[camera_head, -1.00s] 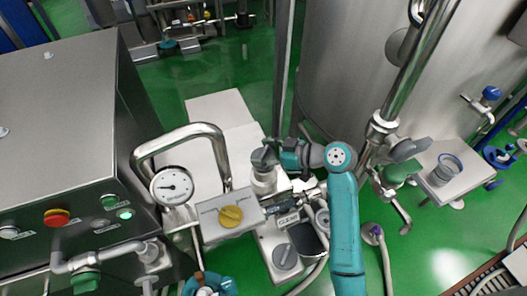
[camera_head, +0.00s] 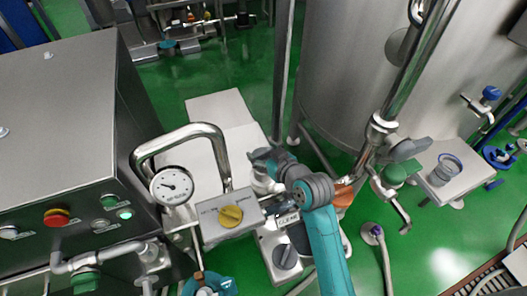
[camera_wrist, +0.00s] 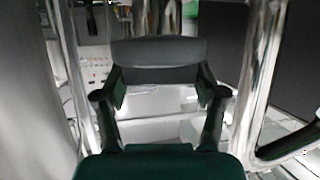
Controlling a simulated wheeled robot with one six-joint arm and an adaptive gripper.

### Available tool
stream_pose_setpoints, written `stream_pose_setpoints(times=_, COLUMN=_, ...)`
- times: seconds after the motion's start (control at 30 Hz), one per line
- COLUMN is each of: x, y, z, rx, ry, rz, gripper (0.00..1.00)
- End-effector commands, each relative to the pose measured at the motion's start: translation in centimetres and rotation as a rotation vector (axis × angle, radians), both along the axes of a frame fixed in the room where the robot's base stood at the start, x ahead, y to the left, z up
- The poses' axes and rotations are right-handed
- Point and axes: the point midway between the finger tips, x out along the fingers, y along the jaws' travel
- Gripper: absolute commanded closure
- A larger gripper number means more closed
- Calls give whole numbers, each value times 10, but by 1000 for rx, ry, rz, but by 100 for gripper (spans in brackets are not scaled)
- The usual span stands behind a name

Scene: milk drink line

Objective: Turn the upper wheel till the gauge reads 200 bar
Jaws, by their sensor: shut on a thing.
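The pressure gauge (camera_head: 172,186) has a white dial and stands at left below a bent steel pipe. Its needle points to the upper left; the numbers are too small to read. The grey upper wheel (camera_head: 259,155) sits on a pale metal body right of the gauge, partly hidden by my gripper (camera_head: 272,166). My gripper is shut on this wheel. In the wrist view the wheel (camera_wrist: 155,55) shows as a dark grey bar between my two fingers. A lower grey wheel (camera_head: 286,257) is on the front of the same machine.
A box with a yellow knob (camera_head: 231,215) stands between the gauge and my arm. A control cabinet (camera_head: 60,130) with buttons is at left. A steel pipe (camera_head: 405,85) and a large tank (camera_head: 350,60) stand at right. Green floor shows behind.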

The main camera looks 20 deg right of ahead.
Motion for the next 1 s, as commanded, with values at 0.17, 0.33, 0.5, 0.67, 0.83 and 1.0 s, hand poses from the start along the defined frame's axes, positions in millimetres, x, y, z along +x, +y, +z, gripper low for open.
stream_pose_setpoints(times=0.17, x=0, y=2, z=1, rx=0, ry=-1, rz=-87, gripper=65)
stream_pose_setpoints(times=0.33, x=0, y=1, z=1, rx=0, ry=-2, rz=-146, gripper=65)
stream_pose_setpoints(times=0.5, x=0, y=0, z=1, rx=1, ry=-1, rz=-179, gripper=65)
stream_pose_setpoints(times=0.67, x=0, y=0, z=0, rx=1, ry=-1, rz=-190, gripper=65)
stream_pose_setpoints(times=0.83, x=0, y=0, z=0, rx=1, ry=0, rz=-191, gripper=65)
stream_pose_setpoints(times=1.0, x=0, y=0, z=0, rx=1, ry=0, rz=-190, gripper=25)
